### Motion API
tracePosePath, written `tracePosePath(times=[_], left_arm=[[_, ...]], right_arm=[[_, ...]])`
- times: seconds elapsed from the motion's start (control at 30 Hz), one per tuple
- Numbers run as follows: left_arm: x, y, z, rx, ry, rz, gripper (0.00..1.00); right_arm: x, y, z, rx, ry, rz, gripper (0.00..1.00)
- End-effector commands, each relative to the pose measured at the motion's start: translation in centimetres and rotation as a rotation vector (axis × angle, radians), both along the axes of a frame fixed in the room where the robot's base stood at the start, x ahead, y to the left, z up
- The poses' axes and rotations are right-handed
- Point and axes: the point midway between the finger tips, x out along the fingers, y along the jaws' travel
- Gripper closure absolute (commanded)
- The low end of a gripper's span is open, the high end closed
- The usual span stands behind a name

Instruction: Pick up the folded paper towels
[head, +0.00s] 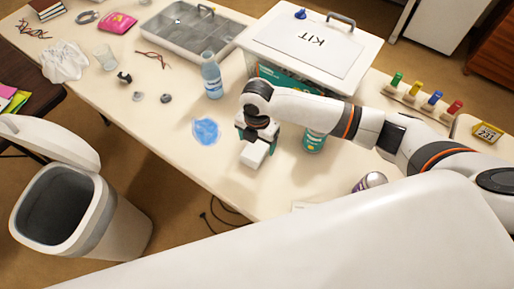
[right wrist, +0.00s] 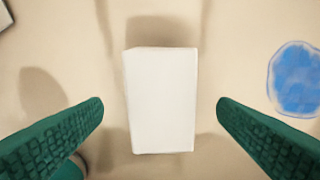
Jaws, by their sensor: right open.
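The folded paper towels are a white block (head: 254,154) on the table, right under my right gripper in the head view. In the right wrist view the white block (right wrist: 160,100) lies in the middle, between the two green fingers with a gap on each side. My right gripper (right wrist: 160,112) is open and empty above it. In the head view the right gripper (head: 259,134) points down, and its wrist hides part of the table behind. I do not see my left gripper.
A blue puddle (head: 206,131) and a water bottle (head: 212,77) are left of the gripper. A green can (head: 314,141) stands to its right, under my arm. The KIT box (head: 308,48) stands behind. An open bin (head: 70,212) is on the floor at left.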

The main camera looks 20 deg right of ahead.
Motion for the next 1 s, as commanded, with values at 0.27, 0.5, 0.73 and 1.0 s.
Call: tracePosePath(times=[0.27,0.5,0.73,1.0], left_arm=[[-0.1,-1.6,0.5,-0.019,0.001,-0.002,0.64],[-0.1,-1.4,0.4,-0.017,0.002,-0.004,0.64],[-0.1,-1.0,0.4,-0.012,0.002,-0.004,0.64],[-0.1,-0.8,0.4,-0.01,0.002,-0.003,0.64]], right_arm=[[0.1,0.1,-3.6,-0.001,0.0,0.0,0.18],[0.1,0.1,-3.8,-0.001,-0.001,0.001,0.18],[0.1,0.0,-3.8,-0.001,-0.001,0.0,0.54],[0.1,0.0,-3.7,-0.001,-0.001,0.0,0.66]])
